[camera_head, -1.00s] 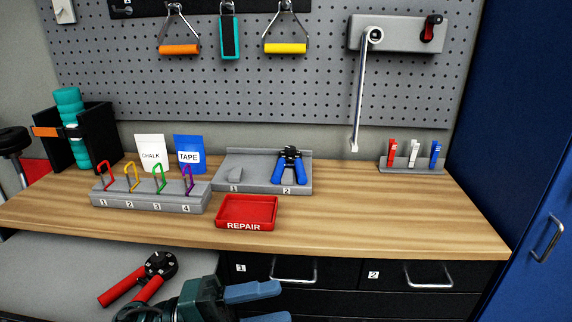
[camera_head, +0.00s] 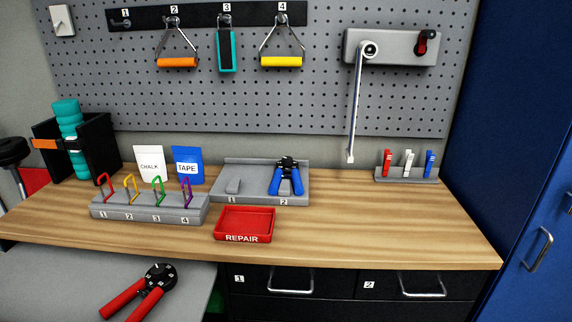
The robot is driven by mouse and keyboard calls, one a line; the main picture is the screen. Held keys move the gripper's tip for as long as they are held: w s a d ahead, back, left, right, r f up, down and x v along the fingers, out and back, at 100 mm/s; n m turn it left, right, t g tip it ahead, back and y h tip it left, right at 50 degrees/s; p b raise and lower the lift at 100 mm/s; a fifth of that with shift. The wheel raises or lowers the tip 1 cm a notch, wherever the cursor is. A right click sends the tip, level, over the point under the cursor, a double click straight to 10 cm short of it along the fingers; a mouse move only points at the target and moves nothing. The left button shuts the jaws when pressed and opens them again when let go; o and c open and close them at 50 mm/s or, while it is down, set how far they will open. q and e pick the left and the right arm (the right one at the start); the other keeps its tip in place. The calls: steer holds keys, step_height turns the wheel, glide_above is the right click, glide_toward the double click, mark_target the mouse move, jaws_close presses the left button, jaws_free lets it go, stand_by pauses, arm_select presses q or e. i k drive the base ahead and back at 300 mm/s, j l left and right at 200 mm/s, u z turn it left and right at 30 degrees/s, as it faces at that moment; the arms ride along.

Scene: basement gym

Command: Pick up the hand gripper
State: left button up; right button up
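Two hand grippers show. One with red handles and a black dial head (camera_head: 146,291) lies on the grey surface (camera_head: 60,285) at the lower left, its handles spread toward the bottom left. Its handle ends come close to the picture's lower edge. The other, with blue handles and a black head (camera_head: 287,176), rests in place 2 of the grey holder (camera_head: 256,193) on the wooden bench; place 1 has only a small grey block. Neither of my grippers is in view.
The wooden bench (camera_head: 340,228) carries a red REPAIR tray (camera_head: 243,238), a numbered rack with coloured clips (camera_head: 150,208), chalk (camera_head: 150,164) and tape (camera_head: 188,165) packets and a clip stand (camera_head: 407,174). Drawers (camera_head: 291,282) lie below. The bench's right front is clear.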

mark_target(281, 170)
steer(key=k+l+z, duration=0.15)
steer(key=z, duration=0.2)
steer(key=k+l+z, duration=0.15)
steer(key=l+z, duration=0.25)
steer(key=k+l+z, duration=0.1)
steer(key=z, duration=0.25)
